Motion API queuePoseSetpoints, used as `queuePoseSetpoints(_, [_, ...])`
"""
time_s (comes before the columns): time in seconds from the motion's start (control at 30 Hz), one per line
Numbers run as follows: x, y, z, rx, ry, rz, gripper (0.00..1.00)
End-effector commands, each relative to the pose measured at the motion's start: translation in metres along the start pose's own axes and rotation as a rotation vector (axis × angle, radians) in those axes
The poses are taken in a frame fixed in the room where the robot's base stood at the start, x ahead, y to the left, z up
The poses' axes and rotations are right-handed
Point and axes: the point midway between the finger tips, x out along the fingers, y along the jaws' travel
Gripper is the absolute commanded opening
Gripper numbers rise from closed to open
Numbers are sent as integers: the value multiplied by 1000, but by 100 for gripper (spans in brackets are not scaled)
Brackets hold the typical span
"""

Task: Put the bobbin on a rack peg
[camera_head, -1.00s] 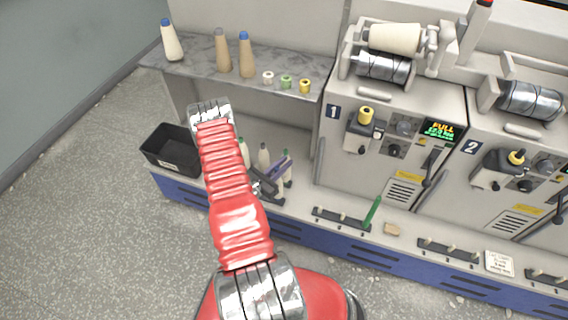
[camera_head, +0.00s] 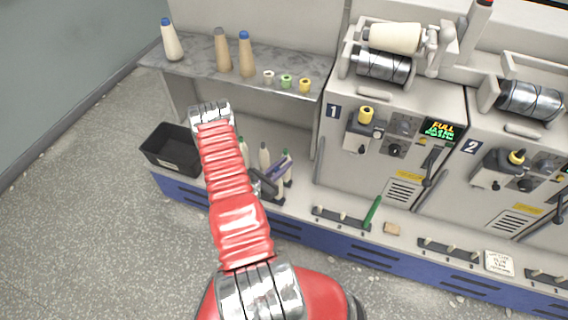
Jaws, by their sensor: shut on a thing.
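My gripper (camera_head: 279,171) is low in front of the machine base, partly hidden behind my red arm. It is shut on a pale bobbin (camera_head: 288,168) with a green tip, much of which the jaws hide. Two more pale bobbins stand close by on its left, one with a green tip (camera_head: 243,152) and one with a grey tip (camera_head: 264,158). A dark peg rack (camera_head: 342,219) lies on the ledge to the right, with short pale pegs and a green tilted rod (camera_head: 372,212) at its right end. A second rack (camera_head: 450,250) lies further right.
A black bin (camera_head: 172,150) stands left of my arm. A shelf (camera_head: 200,72) above holds cones and small spools. Machines 1 (camera_head: 390,150) and 2 (camera_head: 500,165) rise behind the racks. A tan block (camera_head: 392,229) and a white label plate (camera_head: 499,263) lie on the ledge.

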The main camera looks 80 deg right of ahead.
Motion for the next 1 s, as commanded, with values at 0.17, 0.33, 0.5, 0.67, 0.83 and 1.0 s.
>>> queuePoseSetpoints(0.17, [0, 0, -3, 0, 0, 0, 0])
queuePoseSetpoints(0.33, [0, 0, -4, 0, 0, 0, 17])
queuePoseSetpoints(0.5, [0, 0, -4, 0, 0, 0, 23])
queuePoseSetpoints(0.67, [0, 0, -4, 0, 0, 1, 23])
queuePoseSetpoints(0.83, [-7, 0, -4, 0, 1, 1, 23])
queuePoseSetpoints(1.0, [-16, 1, -5, 0, 1, 2, 23])
